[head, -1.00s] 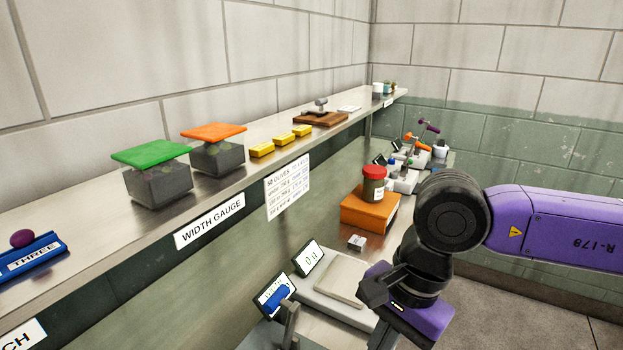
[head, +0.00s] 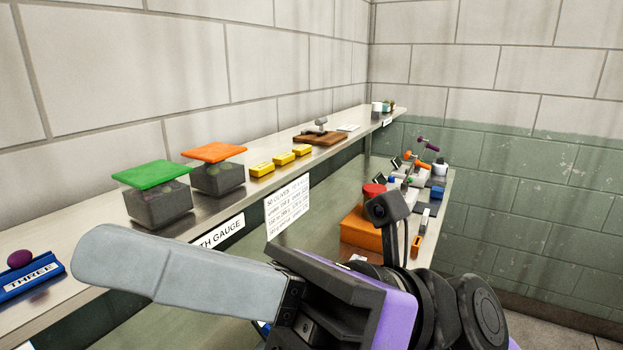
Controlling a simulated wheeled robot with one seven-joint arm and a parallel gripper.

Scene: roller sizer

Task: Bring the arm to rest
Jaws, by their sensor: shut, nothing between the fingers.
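My gripper (head: 100,263) is large in the lower middle of the head view. Its grey finger points left, in front of the shelf (head: 62,302), and covers part of the "WIDTH GAUGE" label (head: 228,232). The finger seen hides any other, and nothing shows held at its tip. My purple and black arm runs behind it to the lower right. I cannot tell from this view whether the finger touches the shelf.
The shelf holds a blue "THREE" tray (head: 32,278) with a purple olive (head: 20,258), green-lidded (head: 158,202) and orange-lidded (head: 216,172) containers, and yellow blocks (head: 283,158).

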